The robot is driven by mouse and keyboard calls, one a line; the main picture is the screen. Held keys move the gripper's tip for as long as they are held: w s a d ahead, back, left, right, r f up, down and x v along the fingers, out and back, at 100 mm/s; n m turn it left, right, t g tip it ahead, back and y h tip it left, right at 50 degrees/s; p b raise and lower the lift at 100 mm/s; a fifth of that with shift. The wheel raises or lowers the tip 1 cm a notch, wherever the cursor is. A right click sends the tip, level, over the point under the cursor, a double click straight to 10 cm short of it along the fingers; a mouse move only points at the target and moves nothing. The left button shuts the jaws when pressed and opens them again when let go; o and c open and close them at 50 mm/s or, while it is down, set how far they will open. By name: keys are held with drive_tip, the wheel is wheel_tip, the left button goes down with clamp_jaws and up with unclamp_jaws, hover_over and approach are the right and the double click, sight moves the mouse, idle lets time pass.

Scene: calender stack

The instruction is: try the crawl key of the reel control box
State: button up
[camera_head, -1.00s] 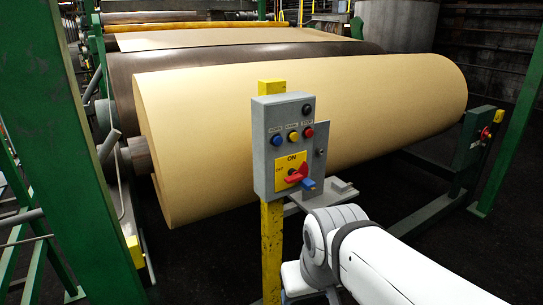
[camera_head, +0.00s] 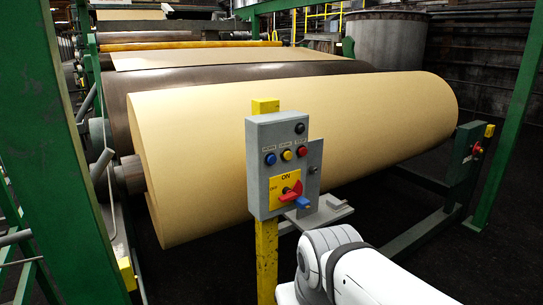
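I cannot tell which of these is the crawl key. My white arm reaches in from the bottom right, below the box; my gripper is out of view.
A large tan paper roll (camera_head: 330,130) lies close behind the box. A grey ledge (camera_head: 322,215) juts out right of the box, above my arm. Green frame posts stand at left (camera_head: 55,130) and right (camera_head: 505,140). The dark floor is open at lower right.

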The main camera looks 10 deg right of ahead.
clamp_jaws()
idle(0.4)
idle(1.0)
